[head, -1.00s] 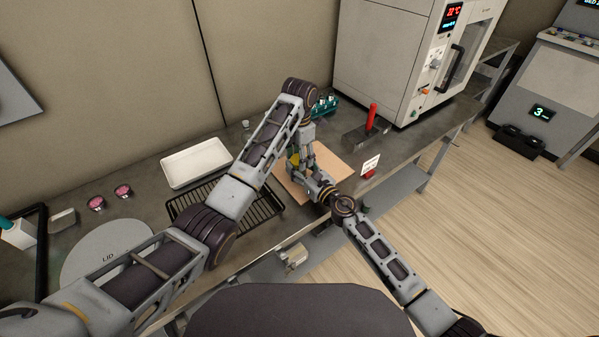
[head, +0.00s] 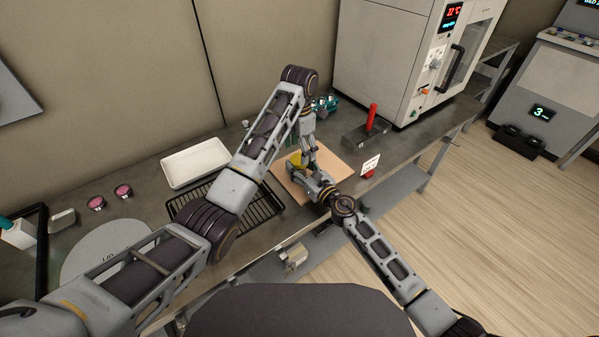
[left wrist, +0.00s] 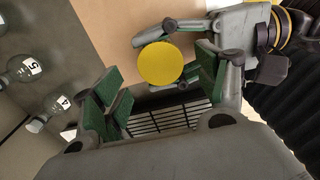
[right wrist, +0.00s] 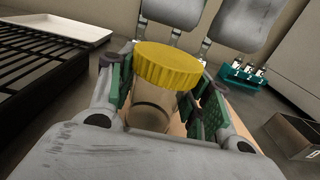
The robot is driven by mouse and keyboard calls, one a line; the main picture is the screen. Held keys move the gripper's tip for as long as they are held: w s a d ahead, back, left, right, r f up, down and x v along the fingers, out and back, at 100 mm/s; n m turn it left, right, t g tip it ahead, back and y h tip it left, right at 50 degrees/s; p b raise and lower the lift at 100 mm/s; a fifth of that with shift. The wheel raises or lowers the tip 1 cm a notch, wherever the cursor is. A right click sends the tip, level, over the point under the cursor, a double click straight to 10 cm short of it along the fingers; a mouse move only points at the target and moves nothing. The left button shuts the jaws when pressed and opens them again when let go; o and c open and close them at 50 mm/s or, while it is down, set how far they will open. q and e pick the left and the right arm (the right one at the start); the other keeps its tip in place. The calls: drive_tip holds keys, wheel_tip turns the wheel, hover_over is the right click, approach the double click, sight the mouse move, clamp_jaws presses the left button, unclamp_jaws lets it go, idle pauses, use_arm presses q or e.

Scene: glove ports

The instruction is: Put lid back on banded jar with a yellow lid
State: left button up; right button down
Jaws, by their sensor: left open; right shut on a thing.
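The yellow lid (right wrist: 168,65) sits on top of the banded jar (right wrist: 150,108), looking level in the right wrist view. The jar is see-through with a dark band. My right gripper (head: 299,174) is shut around the jar below the lid, over the tan board. The lid also shows from above as a round yellow disc in the left wrist view (left wrist: 160,63). My left gripper (head: 309,157) is open above the lid, its green-padded fingers spread and empty. In the head view the grippers hide most of the jar; its base is hidden.
The tan board (head: 335,164) lies under the grippers. A black rack (head: 262,212) and white tray (head: 195,163) stand left. A teal vial rack (head: 325,104) and a red-handled block (head: 368,135) stand behind. Numbered bottles (left wrist: 28,68) show in the left wrist view.

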use_arm(q)
drive_tip(key=shift+r, duration=0.65)
drive_tip(key=o, duration=0.6)
drive_tip(key=shift+c, duration=0.2)
drive_tip(key=shift+r, duration=0.2)
drive_tip(key=shift+w+r, duration=0.1)
drive_tip(key=shift+r, duration=0.8)
drive_tip(key=shift+r, duration=0.1)
